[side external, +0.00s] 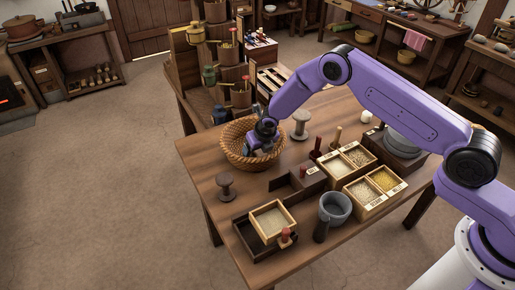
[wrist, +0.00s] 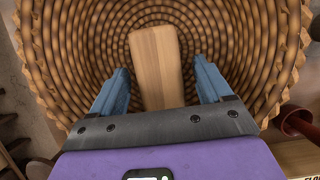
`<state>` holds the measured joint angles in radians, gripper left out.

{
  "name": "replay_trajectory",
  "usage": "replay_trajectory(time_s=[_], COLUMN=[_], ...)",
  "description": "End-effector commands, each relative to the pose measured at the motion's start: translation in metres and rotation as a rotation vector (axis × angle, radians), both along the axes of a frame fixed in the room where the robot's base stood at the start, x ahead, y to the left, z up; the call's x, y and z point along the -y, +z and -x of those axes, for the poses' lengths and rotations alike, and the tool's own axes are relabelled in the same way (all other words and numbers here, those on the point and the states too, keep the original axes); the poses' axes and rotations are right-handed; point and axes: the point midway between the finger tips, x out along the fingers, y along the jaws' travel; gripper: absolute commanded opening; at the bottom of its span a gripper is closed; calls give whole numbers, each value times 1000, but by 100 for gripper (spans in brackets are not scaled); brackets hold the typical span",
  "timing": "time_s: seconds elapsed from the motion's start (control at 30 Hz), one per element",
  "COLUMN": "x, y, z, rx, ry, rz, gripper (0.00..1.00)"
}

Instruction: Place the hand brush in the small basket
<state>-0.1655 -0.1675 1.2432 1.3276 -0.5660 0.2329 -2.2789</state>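The small basket (side external: 237,156) is a round, woven tan basket near the far left of the table in the side view. Its coiled inside wall (wrist: 60,55) fills most of the wrist view. A pale wooden piece (wrist: 157,62), which looks like the hand brush, lies inside the basket; no bristles show. My gripper (side external: 258,150) reaches down into the basket. In the wrist view my gripper (wrist: 162,80) has its two blue fingers apart, one on each side of the wood, with a gap visible on both sides. The wood's near end is hidden behind my gripper.
A wooden spool (side external: 226,187) and a grey spool-like stand (side external: 300,125) are beside the basket. Grain boxes (side external: 357,155), a grey mortar (side external: 334,208) and a dark tray (side external: 262,241) are nearer. A tiered rack (side external: 228,75) rises behind.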

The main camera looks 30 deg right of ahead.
Motion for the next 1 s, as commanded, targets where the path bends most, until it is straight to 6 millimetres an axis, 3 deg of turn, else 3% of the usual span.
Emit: replay_trajectory(time_s=[0.37,1.0], x=[0,0], y=[12,100], z=[3,39], rx=[1,1], ry=[0,-1], rz=[0,-1], gripper=[79,79])
